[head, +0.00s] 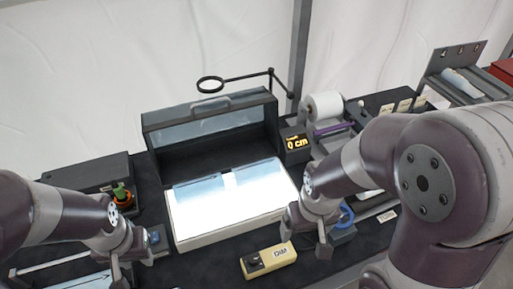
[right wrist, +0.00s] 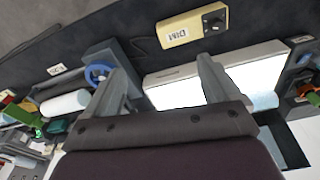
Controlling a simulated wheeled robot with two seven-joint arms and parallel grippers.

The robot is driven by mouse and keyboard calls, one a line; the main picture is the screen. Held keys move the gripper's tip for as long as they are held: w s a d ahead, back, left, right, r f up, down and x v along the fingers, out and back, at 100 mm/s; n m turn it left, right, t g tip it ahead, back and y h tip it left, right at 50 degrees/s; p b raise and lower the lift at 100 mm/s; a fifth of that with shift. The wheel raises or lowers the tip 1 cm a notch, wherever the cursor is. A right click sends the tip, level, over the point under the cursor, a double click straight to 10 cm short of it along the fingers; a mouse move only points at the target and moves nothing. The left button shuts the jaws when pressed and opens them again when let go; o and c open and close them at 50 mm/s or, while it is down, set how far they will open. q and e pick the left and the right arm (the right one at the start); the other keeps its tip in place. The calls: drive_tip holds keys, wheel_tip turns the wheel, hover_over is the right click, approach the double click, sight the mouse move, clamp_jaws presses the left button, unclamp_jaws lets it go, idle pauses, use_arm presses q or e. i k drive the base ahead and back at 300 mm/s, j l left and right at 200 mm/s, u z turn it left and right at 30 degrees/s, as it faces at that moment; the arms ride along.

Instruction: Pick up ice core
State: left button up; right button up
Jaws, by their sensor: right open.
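A pale whitish cylinder (head: 460,82), which may be the ice core, lies in the grey rack at the back right in the head view. Another white cylinder (right wrist: 64,105) lies in a dark cradle beside a blue ring in the right wrist view; I cannot tell which is the ice core. My right gripper (head: 306,236) is open and empty above the front right corner of the light table; its fingers also show in the right wrist view (right wrist: 162,68). My left gripper (head: 134,268) looks open and empty left of the light table, low in the head view.
The lit light table (head: 190,237) is in the middle, before a dark open case (head: 160,135). A yellow DIM box (head: 270,260) lies in front. A blue ring (head: 347,215), a paper roll (head: 325,105) and a "0 cm" display (head: 296,144) stand right. A magnifier (head: 210,85) reaches over the back.

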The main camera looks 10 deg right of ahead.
sight(189, 190)
drive_tip(key=k+z, duration=0.45)
drive_tip(key=k+l+z, duration=0.15)
drive_tip(key=z, duration=0.3)
drive_tip(key=j+z, duration=0.3)
drive_tip(key=j, duration=0.2)
drive_tip(key=j+z, duration=0.25)
drive_tip(key=j, duration=0.25)
drive_tip(key=k+j+z, duration=0.15)
drive_tip(key=j+z, duration=0.15)
drive_tip(key=j, duration=0.15)
drive_tip(key=k+j+z, duration=0.15)
drive_tip(key=j+z, duration=0.15)
drive_tip(key=j, duration=0.15)
drive_tip(key=i+u, duration=0.15)
drive_tip(key=k, duration=0.05)
